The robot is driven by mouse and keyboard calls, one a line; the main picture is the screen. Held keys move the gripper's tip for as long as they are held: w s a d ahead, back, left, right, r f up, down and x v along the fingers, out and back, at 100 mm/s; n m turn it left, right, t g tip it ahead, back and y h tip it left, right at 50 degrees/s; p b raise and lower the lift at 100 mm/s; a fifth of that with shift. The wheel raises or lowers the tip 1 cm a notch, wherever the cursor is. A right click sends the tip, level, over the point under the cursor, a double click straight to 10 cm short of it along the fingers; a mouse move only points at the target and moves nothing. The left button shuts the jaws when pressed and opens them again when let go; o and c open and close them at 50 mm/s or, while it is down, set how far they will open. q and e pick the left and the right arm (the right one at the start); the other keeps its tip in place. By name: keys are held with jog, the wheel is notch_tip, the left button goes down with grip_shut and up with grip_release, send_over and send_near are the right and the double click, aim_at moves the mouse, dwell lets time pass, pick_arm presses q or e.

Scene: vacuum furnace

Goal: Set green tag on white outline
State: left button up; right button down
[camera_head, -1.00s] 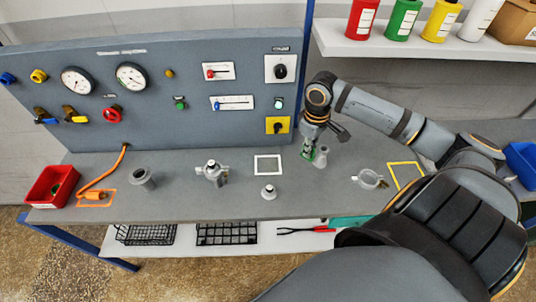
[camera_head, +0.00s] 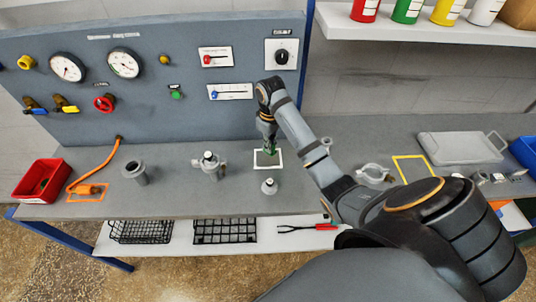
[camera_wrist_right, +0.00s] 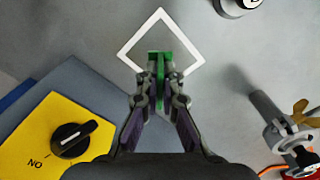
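The white square outline (camera_head: 281,160) lies on the grey bench top in the head view. It also shows in the right wrist view (camera_wrist_right: 190,33). My right gripper (camera_wrist_right: 159,84) is shut on the green tag (camera_wrist_right: 160,56), which it holds over the lower part of the outline in the wrist view. In the head view, my right gripper (camera_head: 268,143) and the green tag (camera_head: 270,149) are at the outline's back part. Whether the tag touches the bench cannot be told. My left gripper is not in view.
A small white-topped fitting (camera_head: 269,186) stands just in front of the outline. A grey valve body (camera_head: 210,165) stands to its left. The upright control panel (camera_head: 140,130) is behind, with a yellow switch plate (camera_wrist_right: 45,140). A yellow outline (camera_head: 414,168) lies to the right.

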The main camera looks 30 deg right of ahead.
jog(key=f, duration=0.1)
jog(key=f+b, duration=0.1)
jog(key=f, duration=0.1)
jog(key=shift+w+a+f+b, duration=0.25)
jog(key=shift+a+f+b, duration=0.05)
jog(key=shift+w+f, duration=0.1)
jog(key=shift+f, duration=0.05)
jog(key=shift+d, duration=0.1)
jog(key=c, duration=1.5)
grip_release()
jog(key=shift+f, duration=0.1)
